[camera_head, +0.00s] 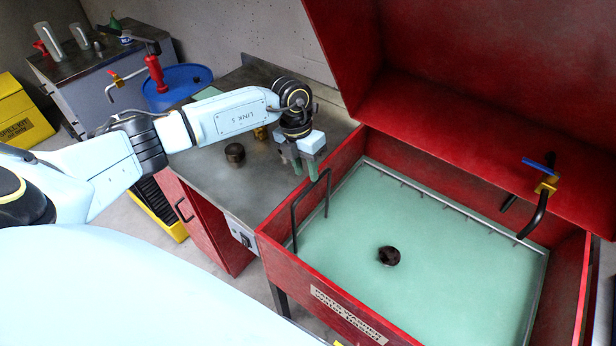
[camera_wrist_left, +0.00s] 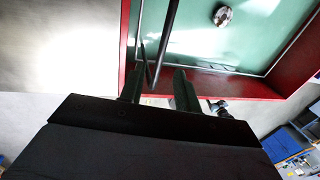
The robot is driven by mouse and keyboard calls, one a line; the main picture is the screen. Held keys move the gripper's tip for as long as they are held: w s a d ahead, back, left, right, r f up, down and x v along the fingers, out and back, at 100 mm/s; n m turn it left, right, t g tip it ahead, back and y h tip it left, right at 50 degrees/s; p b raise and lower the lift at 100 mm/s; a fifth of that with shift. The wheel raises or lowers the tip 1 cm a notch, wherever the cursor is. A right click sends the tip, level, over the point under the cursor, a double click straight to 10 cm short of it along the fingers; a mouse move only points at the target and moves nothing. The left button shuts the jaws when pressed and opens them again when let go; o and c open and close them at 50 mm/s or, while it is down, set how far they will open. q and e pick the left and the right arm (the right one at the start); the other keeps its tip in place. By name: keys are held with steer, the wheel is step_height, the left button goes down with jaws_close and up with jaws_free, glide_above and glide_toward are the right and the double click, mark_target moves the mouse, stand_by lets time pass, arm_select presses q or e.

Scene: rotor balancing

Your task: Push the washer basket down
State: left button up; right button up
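The washer basket shows as a thin grey rim (camera_head: 455,205) inside the red parts washer, around a pale green surface. A black upright handle (camera_head: 294,225) rises at its left side. My left gripper (camera_head: 304,172) is beside the top far end of this handle, pointing down. In the left wrist view the two fingers of my left gripper (camera_wrist_left: 158,88) stand apart, with the dark handle bar (camera_wrist_left: 168,40) showing between or just beyond them. I cannot tell whether they touch it. A dark round part (camera_head: 389,256) sits in the green area. My right gripper is out of view.
The washer's red lid (camera_head: 450,70) stands open behind. A bent black spout with a blue-handled valve (camera_head: 546,185) hangs at the right. A steel bench (camera_head: 225,190) with a dark round part (camera_head: 235,153) stands left. A blue drum (camera_head: 180,85) is behind my left arm.

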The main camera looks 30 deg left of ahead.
mark_target(310, 187)
arm_select(q)
steer(key=shift+d+f, duration=0.2)
steer(key=shift+f, duration=0.85)
steer(key=shift+d+f, duration=0.2)
steer(key=shift+f, duration=0.8)
steer(key=shift+c, duration=0.4)
jaws_close()
